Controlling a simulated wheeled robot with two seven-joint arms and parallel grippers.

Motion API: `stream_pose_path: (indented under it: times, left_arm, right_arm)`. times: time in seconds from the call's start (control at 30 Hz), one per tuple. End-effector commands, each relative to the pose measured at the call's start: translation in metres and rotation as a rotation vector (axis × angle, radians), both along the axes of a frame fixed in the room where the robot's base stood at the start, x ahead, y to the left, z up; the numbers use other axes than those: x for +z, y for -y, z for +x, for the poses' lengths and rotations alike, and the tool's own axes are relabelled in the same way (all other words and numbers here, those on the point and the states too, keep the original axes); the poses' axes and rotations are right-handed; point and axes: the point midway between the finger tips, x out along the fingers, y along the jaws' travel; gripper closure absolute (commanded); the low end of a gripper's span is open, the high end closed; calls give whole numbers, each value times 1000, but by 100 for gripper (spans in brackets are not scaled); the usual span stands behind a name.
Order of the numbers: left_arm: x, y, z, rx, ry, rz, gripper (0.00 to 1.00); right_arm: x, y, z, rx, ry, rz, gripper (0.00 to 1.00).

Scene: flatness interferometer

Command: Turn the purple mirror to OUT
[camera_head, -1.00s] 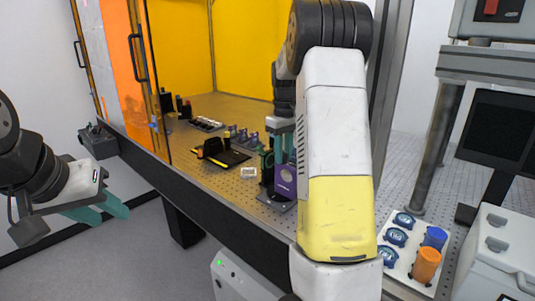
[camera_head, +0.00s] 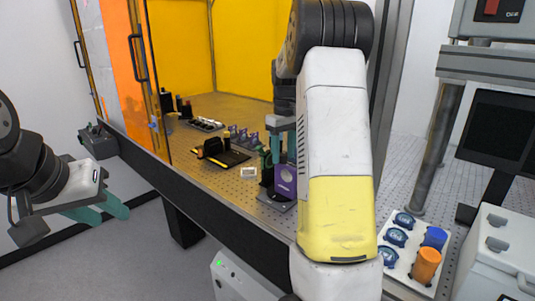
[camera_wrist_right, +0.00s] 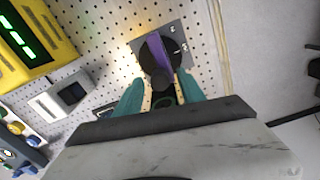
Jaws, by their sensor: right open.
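The purple mirror (camera_head: 285,181) stands on a dark square base near the front edge of the perforated table. In the right wrist view the mirror (camera_wrist_right: 158,47) is a thin purple plate seen from above, on a round dark dial. Small white marks lie on the base plate (camera_wrist_right: 174,32); they are too small to read. In the head view my right arm hides part of this. My left gripper (camera_head: 112,211) is open and empty, off the table at left.
A white tray (camera_head: 401,262) holds blue-ringed parts and blue and orange cylinders at right. An orange panel (camera_head: 122,70) and frame posts bound the bench.

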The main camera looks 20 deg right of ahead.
Motion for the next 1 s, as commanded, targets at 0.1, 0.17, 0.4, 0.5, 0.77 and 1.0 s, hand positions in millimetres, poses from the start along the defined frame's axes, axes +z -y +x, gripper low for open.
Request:
stream_pose_path:
  times: [0.1,0.17,0.4,0.5,0.77,1.0]
  left_arm:
    - [0,0,0,0,0,0,64]
    - [0,0,0,0,0,0,64]
    - [0,0,0,0,0,0,64]
    - [0,0,0,0,0,0,64]
    - [0,0,0,0,0,0,64]
    - [0,0,0,0,0,0,64]
  right_arm:
    - [18,0,1,0,5,-1,53]
    - [29,0,1,-1,6,-1,53]
    - [64,0,1,-1,4,-1,53]
    - [71,0,1,-1,2,0,53]
    - [73,0,0,-1,1,-1,53]
    - [75,-1,-1,-2,5,2,53]
